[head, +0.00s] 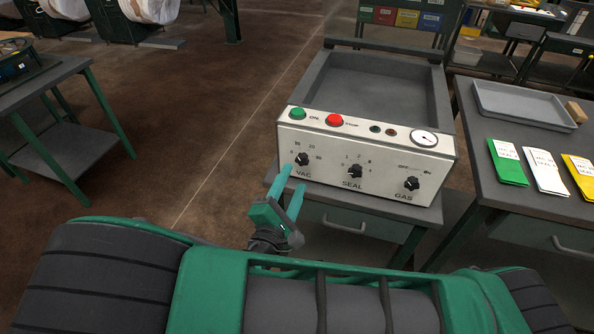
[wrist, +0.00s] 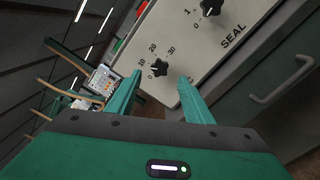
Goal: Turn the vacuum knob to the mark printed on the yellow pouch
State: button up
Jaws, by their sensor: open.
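The vacuum knob (head: 302,159) is a black knob at the left of the sealer's cream front panel, above the letters VAC. In the wrist view the knob (wrist: 158,69) shows with marks 0, 10, 20 and 30 around it; its pointer direction is too small to tell. My gripper (head: 293,178) is open and empty, its green fingers pointing at the panel just below the knob. In the wrist view the knob appears between the fingertips (wrist: 160,77), seemingly apart from both. The yellow pouch (head: 581,176) lies on the right table; its white label is too small to read.
The SEAL knob (head: 355,171) and GAS knob (head: 411,184) are to the right on the panel. Green (head: 298,114) and red (head: 335,120) buttons and a gauge (head: 424,139) sit above. A green pouch (head: 508,170) and a white pouch (head: 546,178) lie beside the yellow one.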

jog(key=shift+v, duration=2.2)
